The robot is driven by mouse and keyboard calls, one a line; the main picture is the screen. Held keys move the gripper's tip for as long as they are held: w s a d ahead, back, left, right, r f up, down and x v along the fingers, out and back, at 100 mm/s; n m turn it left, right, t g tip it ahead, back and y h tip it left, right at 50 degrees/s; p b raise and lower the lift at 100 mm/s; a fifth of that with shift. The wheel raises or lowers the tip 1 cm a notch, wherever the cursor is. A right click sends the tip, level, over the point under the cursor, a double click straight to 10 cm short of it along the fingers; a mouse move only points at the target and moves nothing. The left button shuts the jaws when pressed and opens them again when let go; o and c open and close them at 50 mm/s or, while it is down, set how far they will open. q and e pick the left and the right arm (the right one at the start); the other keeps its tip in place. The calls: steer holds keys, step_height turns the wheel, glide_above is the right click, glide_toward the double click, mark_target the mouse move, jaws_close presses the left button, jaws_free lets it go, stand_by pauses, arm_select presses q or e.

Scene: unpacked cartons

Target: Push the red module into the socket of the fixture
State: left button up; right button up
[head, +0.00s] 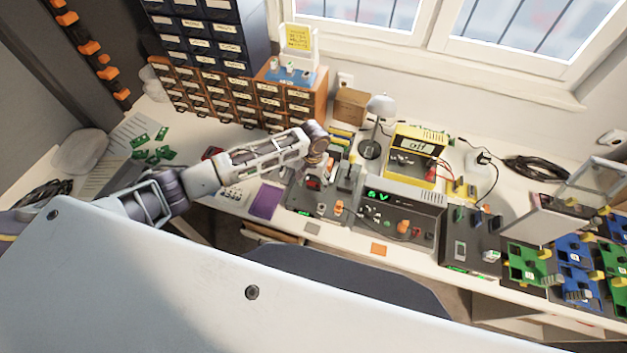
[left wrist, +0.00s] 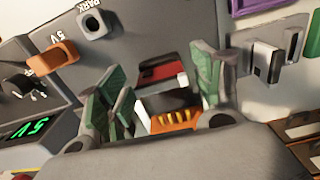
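The red module (left wrist: 160,72) shows in the left wrist view as a red and pale block at the grey fixture (left wrist: 150,22). An orange part with a row of yellow contacts (left wrist: 175,121) lies just below it in the picture. I cannot tell how deep the module sits in the socket. My left gripper (left wrist: 163,85) has its two green-padded fingers apart, one on each side of the module, with narrow gaps visible. In the head view my left arm reaches over the bench to the fixture (head: 300,198), and the red module (head: 313,183) shows below the wrist. My right gripper is out of view.
A lamp (head: 381,105) and a yellow device (head: 415,145) stand behind. A purple pad (head: 266,201) lies to the left.

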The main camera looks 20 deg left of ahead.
mark_target(314, 179)
arm_select(q)
step_height(314, 179, up, 12)
stand_by(1.1)
steer(key=shift+c, duration=0.2)
stand_by(1.3)
